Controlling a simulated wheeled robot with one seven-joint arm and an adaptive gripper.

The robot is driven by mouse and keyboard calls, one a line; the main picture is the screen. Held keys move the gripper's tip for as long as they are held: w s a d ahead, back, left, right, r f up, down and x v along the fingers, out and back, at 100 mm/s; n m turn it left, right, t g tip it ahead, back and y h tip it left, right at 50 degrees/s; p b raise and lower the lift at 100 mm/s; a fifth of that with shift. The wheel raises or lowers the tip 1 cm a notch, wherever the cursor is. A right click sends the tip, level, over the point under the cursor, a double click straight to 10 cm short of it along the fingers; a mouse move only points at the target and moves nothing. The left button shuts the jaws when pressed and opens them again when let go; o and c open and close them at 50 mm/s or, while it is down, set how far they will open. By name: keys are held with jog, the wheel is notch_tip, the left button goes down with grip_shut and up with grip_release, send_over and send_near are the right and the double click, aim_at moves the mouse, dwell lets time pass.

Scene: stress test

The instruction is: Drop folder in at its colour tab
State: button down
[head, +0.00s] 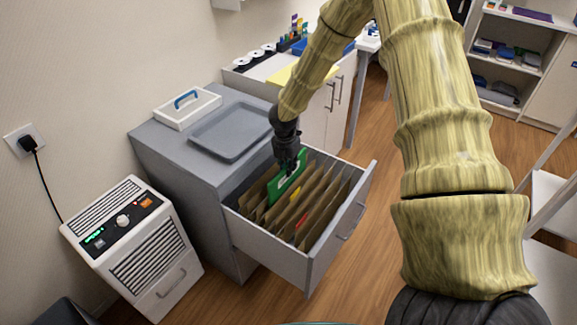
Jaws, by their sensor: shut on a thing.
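A green folder (284,184) with a pale label hangs from my gripper (290,164), which is shut on its top edge. The folder stands roughly upright at the back part of the open drawer (268,262), among or just above the brown hanging dividers (262,208); how deep its lower edge sits is hidden. A yellow tab (295,193) and a red tab (302,221) show on dividers to the right of and below the folder. I cannot make out a green tab apart from the folder.
The grey cabinet (160,150) carries a grey tray (232,130) and a white box with a blue handle (188,106). A white appliance (130,245) stands at the left.

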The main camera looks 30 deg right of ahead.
jog(key=shift+f+b, duration=0.7)
jog(key=shift+f, duration=0.55)
jog(key=c, duration=1.5)
grip_release()
jog(key=shift+r, duration=0.15)
jog(key=r, duration=0.4)
jog(key=a+r, duration=0.1)
jog(key=r, duration=0.6)
jog(key=shift+s+a+r, duration=0.15)
jog(key=shift+s+r, duration=0.1)
jog(key=shift+r, duration=0.05)
